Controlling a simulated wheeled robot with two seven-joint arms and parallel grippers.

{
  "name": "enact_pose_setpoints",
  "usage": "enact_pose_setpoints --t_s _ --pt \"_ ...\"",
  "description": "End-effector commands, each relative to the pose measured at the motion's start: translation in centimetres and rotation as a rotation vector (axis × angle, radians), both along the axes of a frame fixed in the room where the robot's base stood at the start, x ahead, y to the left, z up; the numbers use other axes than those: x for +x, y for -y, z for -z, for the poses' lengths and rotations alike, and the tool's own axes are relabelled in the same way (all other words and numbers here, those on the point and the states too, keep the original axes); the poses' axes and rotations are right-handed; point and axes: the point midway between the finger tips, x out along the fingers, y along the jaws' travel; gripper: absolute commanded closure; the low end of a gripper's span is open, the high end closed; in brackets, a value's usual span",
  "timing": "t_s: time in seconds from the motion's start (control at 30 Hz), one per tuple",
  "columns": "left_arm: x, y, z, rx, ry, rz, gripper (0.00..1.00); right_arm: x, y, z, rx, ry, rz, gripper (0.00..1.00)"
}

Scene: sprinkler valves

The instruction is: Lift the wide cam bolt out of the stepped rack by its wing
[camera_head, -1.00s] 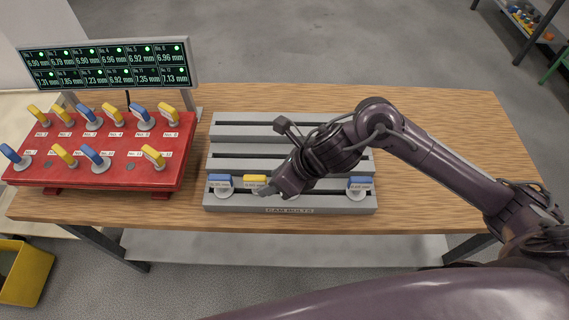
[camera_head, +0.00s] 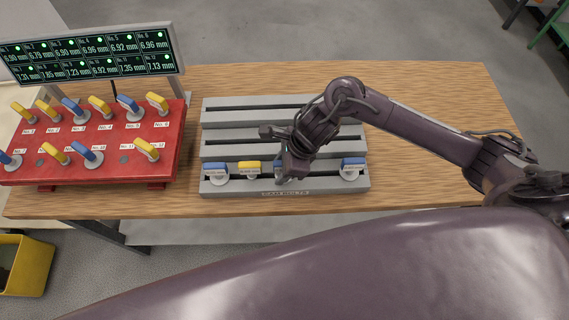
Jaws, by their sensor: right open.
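The grey stepped rack (camera_head: 215,144) stands on the wooden table, and its lowest front step holds cam bolts upright. A blue-winged bolt (camera_head: 216,170) is at the left end, a yellow-winged bolt (camera_head: 249,168) beside it, and another blue-winged bolt (camera_head: 352,167) near the right end. Their small labels are too blurred to tell which is the wide one. My right gripper (camera_head: 283,176) is open, pointing down at the front step just right of the yellow bolt. It hides the step behind it; I cannot tell whether it touches anything. My left gripper is not in view.
A red panel (camera_head: 112,135) with several yellow and blue winged bolts stands left of the rack, under a display (camera_head: 90,58) of mm readings. The table (camera_head: 430,85) is clear right of the rack. A yellow bin (camera_head: 28,262) is on the floor.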

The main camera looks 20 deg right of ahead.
Motion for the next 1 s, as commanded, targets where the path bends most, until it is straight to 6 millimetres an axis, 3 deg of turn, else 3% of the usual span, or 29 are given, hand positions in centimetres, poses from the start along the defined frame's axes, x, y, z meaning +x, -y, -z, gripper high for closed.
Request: enact_pose_setpoints --t_s 0.2,0.53,1.0 --pt "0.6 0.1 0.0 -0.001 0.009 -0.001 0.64 0.0 0.0 0.1 0.0 0.001 0.0 0.58" --pt "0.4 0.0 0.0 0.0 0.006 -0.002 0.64 0.0 0.0 0.1 0.0 0.001 0.001 1.0" --pt "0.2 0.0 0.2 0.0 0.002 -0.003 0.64 0.1 0.0 -0.9 0.001 0.003 0.0 1.0"
